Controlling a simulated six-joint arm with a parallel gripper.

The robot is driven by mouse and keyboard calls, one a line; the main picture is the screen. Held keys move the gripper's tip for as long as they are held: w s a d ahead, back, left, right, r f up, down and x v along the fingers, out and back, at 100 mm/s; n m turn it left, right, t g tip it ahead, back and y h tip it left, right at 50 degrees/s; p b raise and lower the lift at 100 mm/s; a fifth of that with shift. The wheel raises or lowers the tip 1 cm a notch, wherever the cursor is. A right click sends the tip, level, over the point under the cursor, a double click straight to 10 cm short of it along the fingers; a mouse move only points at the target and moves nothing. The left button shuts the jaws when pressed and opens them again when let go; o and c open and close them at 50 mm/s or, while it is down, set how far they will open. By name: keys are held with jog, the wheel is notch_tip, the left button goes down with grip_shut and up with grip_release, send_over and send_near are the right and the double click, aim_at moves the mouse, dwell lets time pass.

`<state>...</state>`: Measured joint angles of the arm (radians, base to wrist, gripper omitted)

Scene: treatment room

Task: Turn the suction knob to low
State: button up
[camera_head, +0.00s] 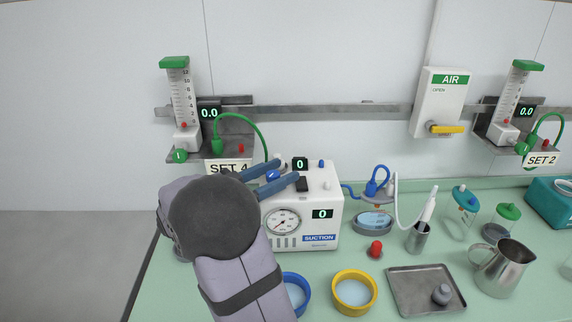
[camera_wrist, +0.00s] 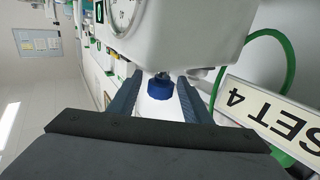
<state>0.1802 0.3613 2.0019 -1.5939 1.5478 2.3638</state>
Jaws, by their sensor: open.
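The white suction unit (camera_head: 320,236) stands on the green counter, with a round gauge (camera_head: 283,222), a "SUCTION" label and displays reading 0. A blue knob (camera_wrist: 160,88) shows in the wrist view at the unit's edge, between the two fingers of my gripper (camera_wrist: 159,80). The jaws are apart, and I cannot tell whether either finger touches the knob. In the head view my gripper (camera_head: 284,172) reaches over the unit's top left, and a bit of the blue knob (camera_head: 273,175) shows between the fingers. The knob's pointer and setting marks cannot be made out.
A flowmeter (camera_head: 181,95) over the "SET 4" label (camera_head: 228,167) and a green hose (camera_head: 262,138) are close behind my gripper. Blue (camera_head: 303,291) and yellow (camera_head: 373,295) bowls stand in front. A red knob (camera_head: 376,249), steel tray (camera_head: 408,309) and jug (camera_head: 503,270) are to the right.

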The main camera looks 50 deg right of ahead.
jog(key=shift+s+d+p, duration=0.15)
jog(key=shift+d+p, duration=0.25)
jog(key=shift+d, duration=0.85)
jog(key=c, duration=1.1)
jog(key=shift+o, duration=0.2)
jog(key=b, duration=0.3)
jog(key=shift+f+m+g, duration=0.3)
jog(key=shift+g, duration=0.1)
